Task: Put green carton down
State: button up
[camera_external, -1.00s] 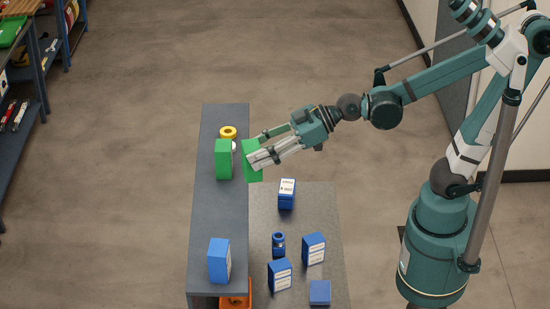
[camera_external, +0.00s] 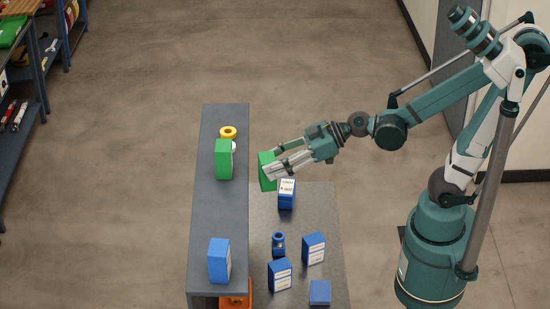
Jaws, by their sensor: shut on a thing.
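My gripper (camera_external: 270,165) is shut on a green carton (camera_external: 266,176) and holds it just right of the grey shelf unit (camera_external: 216,205). The held carton is partly hidden by the fingers, and it overlaps the top of a blue carton (camera_external: 286,196) in the picture. I cannot tell whether the two touch. Another green carton (camera_external: 222,160) stands upright on top of the shelf unit, left of my gripper.
A yellow ring-shaped thing (camera_external: 228,131) and a blue carton (camera_external: 218,262) are on the shelf unit. On the lower grey surface (camera_external: 318,209) are several blue cartons and a blue bottle-like item (camera_external: 278,244). Its upper right part is clear.

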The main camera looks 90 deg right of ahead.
jog(key=s+d+f+n+y+b, duration=0.1)
jog(key=s+d+f+b, duration=0.25)
jog(key=f, duration=0.45)
jog(key=s+d+f+y+b, duration=0.1)
jog(key=s+d+f+b, duration=0.1)
jog(key=d+f, duration=0.35)
jog(key=s+d+f+n+b, duration=0.1)
jog(key=s+d+f+b, duration=0.15)
jog(key=f, duration=0.75)
jog(key=s+n+g+y+b, duration=0.3)
jog(key=s+n+y+b, duration=0.2)
jog(key=s+b, duration=0.4)
jog(key=shift+d+r+g+y+b, duration=0.25)
jog(key=shift+d+g+y+b, duration=0.05)
jog(key=shift+d+g+y, duration=0.1)
jog(key=shift+f, duration=0.1)
jog(key=shift+f+b, duration=1.05)
jog(key=shift+f, duration=1.8)
jog(key=shift+s+f+b, duration=0.1)
jog(key=shift+f+b, duration=0.65)
jog(key=shift+f, duration=1.3)
